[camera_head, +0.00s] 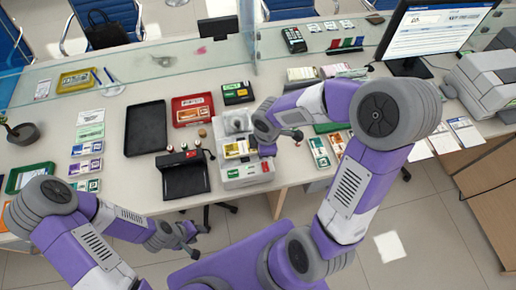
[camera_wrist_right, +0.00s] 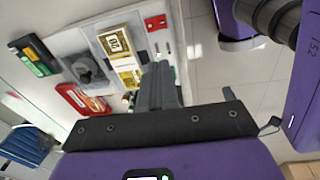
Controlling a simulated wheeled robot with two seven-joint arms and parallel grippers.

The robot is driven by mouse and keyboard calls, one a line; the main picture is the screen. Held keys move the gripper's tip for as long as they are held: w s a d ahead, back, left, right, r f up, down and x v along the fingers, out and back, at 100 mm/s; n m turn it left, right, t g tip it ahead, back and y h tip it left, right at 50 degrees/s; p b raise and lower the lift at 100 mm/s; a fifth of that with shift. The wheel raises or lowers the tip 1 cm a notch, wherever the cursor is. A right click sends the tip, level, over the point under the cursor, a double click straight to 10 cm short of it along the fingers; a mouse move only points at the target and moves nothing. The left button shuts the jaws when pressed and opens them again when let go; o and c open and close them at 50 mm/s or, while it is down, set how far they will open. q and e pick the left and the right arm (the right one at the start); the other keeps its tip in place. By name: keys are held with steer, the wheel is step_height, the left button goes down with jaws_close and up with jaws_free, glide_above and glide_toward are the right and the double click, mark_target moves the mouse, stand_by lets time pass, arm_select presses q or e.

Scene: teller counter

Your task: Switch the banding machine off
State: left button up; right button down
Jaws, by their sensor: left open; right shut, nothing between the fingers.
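The banding machine (camera_head: 232,127) is a light grey box near the counter's front edge, with banded yellow and white notes (camera_head: 236,149) on it. It also shows in the right wrist view (camera_wrist_right: 88,42), with a dark round part, the notes (camera_wrist_right: 122,58) and a red patch (camera_wrist_right: 156,22) on its panel. My right gripper (camera_head: 267,150) is shut and empty at the machine's right side. In the right wrist view its fingers (camera_wrist_right: 158,82) reach close to the panel; contact is unclear, and they may cover the switch. My left gripper (camera_head: 195,240) is open and empty, low in front of the counter.
A black device (camera_head: 183,180) stands just left of the machine, beside an empty black tray (camera_head: 146,128). A red tray (camera_head: 192,109) and a black box (camera_head: 238,93) lie behind. A glass screen (camera_head: 130,65) crosses the counter. A monitor (camera_head: 432,32) and printer (camera_head: 485,80) stand right.

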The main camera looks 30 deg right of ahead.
mark_target(263, 164)
steer(key=shift+w+d+r+n+h, duration=0.1)
steer(key=shift+d+r+n+h, duration=0.15)
steer(key=shift+r, duration=0.2)
steer(key=shift+w+d+r+n+h, duration=0.15)
steer(key=shift+d+r, duration=0.15)
steer(key=shift+r, duration=0.15)
steer(key=shift+s+f, duration=0.1)
steer(key=f+b, duration=0.1)
steer(key=f, duration=0.3)
steer(key=w+f+b, duration=0.1)
steer(key=f+b, duration=0.1)
steer(key=f, duration=0.3)
steer(key=f+b, duration=0.1)
steer(key=f, duration=0.3)
steer(key=shift+w+d+f+b, duration=0.2)
steer(key=shift+w+f+b, duration=0.1)
steer(key=shift+w+f, duration=0.1)
